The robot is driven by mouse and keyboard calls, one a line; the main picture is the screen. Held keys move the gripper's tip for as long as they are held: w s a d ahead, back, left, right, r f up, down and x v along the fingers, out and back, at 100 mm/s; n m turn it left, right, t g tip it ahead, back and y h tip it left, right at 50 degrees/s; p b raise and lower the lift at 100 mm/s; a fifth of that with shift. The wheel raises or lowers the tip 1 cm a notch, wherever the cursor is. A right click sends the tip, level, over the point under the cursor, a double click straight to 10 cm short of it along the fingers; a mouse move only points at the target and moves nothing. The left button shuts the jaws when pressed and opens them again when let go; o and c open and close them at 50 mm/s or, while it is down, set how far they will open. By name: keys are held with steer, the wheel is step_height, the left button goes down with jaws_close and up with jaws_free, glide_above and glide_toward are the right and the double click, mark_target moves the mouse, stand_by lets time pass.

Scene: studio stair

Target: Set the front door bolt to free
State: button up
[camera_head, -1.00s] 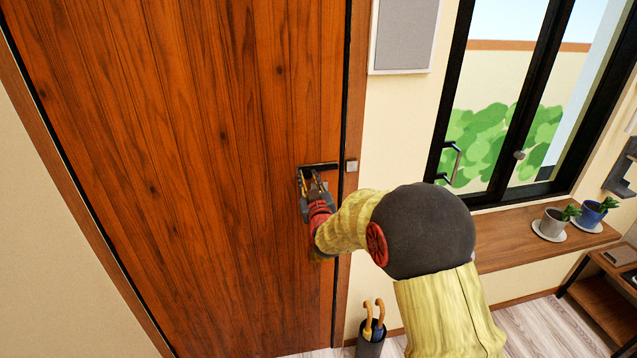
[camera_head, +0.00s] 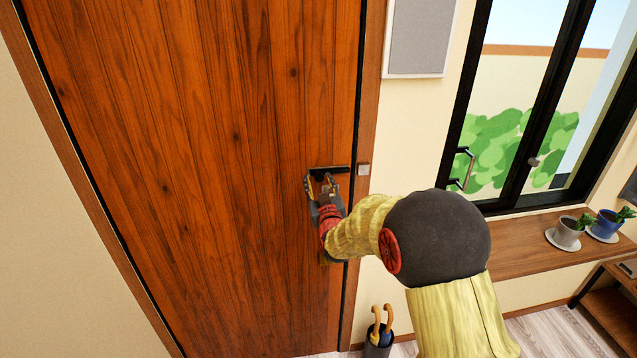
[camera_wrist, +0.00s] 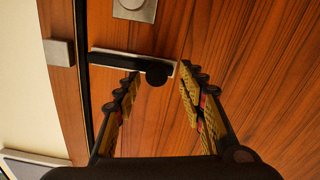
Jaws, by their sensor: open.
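The front door (camera_head: 220,120) is dark wood and looks shut. Its bolt (camera_head: 332,170) is a dark horizontal bar near the door's right edge. In the wrist view the bolt (camera_wrist: 118,62) is a black bar with a round black knob (camera_wrist: 156,76) on a pale plate. A metal keeper block (camera_wrist: 58,52) sits on the frame; a small gap shows between it and the bar's end. My gripper (camera_wrist: 162,75) is open, its fingertips on either side of the knob. I cannot tell whether they touch it. In the head view my gripper (camera_head: 324,188) partly hides the bolt.
A square metal plate (camera_wrist: 134,9) is on the door near the bolt. To the right are a grey wall panel (camera_head: 420,37), a window and a wooden sill (camera_head: 515,248) with potted plants. An umbrella stand (camera_head: 378,345) stands on the floor beside the door.

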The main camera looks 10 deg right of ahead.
steer(key=s, duration=1.1)
steer(key=shift+s, duration=0.35)
steer(key=s+a+f+g, duration=0.1)
steer(key=s+f+g, duration=0.9)
steer(key=f, duration=0.5)
steer(key=s+d+r+m+b, duration=0.1)
steer(key=s+d+r+b, duration=0.1)
steer(key=s, duration=0.8)
steer(key=s+d+r+g+b, duration=0.1)
steer(key=s+r, duration=0.4)
steer(key=s, duration=0.5)
steer(key=s+d+r+m+g+b, duration=0.1)
steer(key=s+d+r+b, duration=0.2)
steer(key=s, duration=0.7)
steer(key=shift+s+r+m+b, duration=0.15)
steer(key=shift+r+m+b, duration=0.15)
steer(key=shift+r+b, duration=0.1)
steer(key=shift+o, duration=0.5)
